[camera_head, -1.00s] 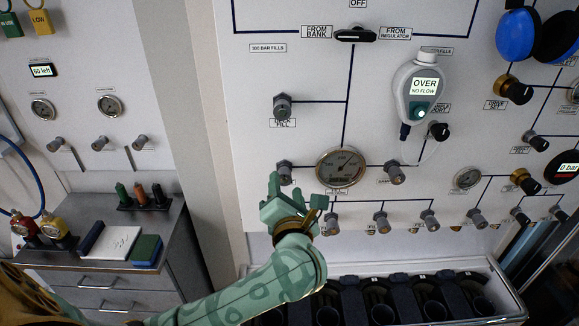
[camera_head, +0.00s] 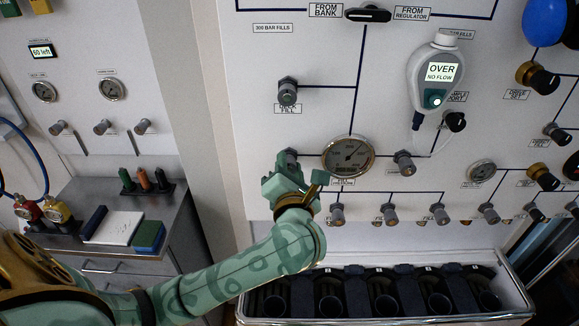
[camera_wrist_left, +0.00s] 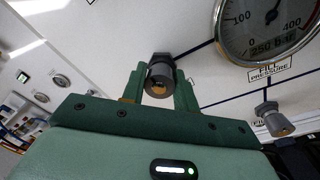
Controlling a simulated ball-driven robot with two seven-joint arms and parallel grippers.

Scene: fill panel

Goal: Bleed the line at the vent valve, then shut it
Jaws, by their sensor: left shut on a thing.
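My left gripper (camera_head: 284,178) is at the small grey valve knob (camera_head: 290,158) just left of the round pressure gauge (camera_head: 348,157) on the white panel. In the left wrist view, the dark grey knob (camera_wrist_left: 161,75) with a brass-coloured centre sits between the two green fingers (camera_wrist_left: 160,91), which are shut on it. The knob's label is hidden, so I cannot read whether it is the vent valve. The gauge also shows large in the left wrist view (camera_wrist_left: 265,28), its digits appearing to read about 250 bar. My right gripper is out of view.
A row of valve knobs (camera_head: 390,214) runs below the gauge. A bin with dark cylinder slots (camera_head: 515,284) stands beneath. A bench (camera_head: 75,190) is at left.

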